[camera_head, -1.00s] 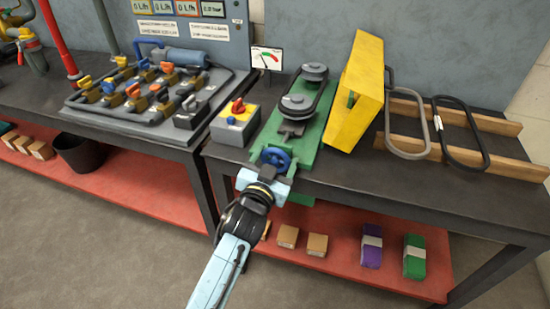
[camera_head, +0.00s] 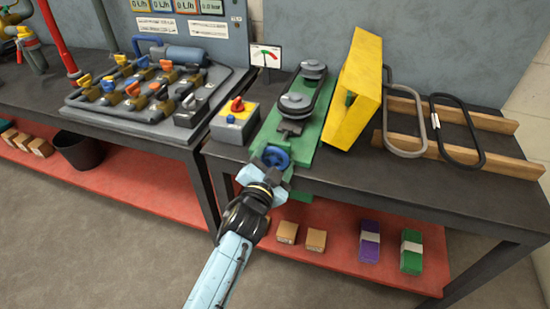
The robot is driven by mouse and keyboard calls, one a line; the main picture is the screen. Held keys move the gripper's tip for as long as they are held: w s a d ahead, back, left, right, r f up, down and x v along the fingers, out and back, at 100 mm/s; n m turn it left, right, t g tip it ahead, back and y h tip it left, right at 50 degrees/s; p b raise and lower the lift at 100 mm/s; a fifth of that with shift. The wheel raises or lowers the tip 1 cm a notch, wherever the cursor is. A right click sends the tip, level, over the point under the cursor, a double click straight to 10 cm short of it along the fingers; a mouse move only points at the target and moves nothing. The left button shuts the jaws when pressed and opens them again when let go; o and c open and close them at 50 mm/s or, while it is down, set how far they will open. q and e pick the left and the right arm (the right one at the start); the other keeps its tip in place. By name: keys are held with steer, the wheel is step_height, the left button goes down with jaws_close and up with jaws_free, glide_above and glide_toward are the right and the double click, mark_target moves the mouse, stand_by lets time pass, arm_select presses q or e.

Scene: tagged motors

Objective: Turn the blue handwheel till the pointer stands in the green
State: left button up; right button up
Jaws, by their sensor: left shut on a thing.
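The blue handwheel (camera_head: 276,157) is at the near end of the green belt-drive base (camera_head: 300,160), at the table's front edge. My left gripper (camera_head: 268,168), with its pale blue body, comes from below and is shut on the handwheel. Its fingertips and part of the wheel's near side are hidden. The gauge (camera_head: 265,55) is a white card behind the drive, with coloured arc marks including red and green. Its pointer is too small for me to tell exactly where it stands. My right gripper is not in view.
Two dark pulleys with a belt (camera_head: 298,104) sit on the green base. A yellow guard (camera_head: 354,90) stands right of it, and a switch box (camera_head: 235,122) left. Spare belts (camera_head: 456,130) lie on wooden rails at right. A red shelf (camera_head: 340,245) runs below.

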mark_target(275, 160)
arm_select(q)
steer(key=o, duration=1)
steer(key=shift+s, duration=0.1)
steer(key=shift+s+a, duration=0.1)
steer(key=shift+s, duration=0.2)
steer(key=p+v, duration=0.1)
steer(key=v, duration=0.3)
steer(key=shift+s+a+p, duration=0.15)
steer(key=shift+s+p, duration=0.15)
steer(key=shift+s, duration=0.05)
steer(key=p+v, duration=0.1)
steer(key=v, duration=0.7)
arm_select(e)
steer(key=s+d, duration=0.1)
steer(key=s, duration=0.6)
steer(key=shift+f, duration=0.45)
arm_select(q)
steer(key=shift+w, duration=0.1)
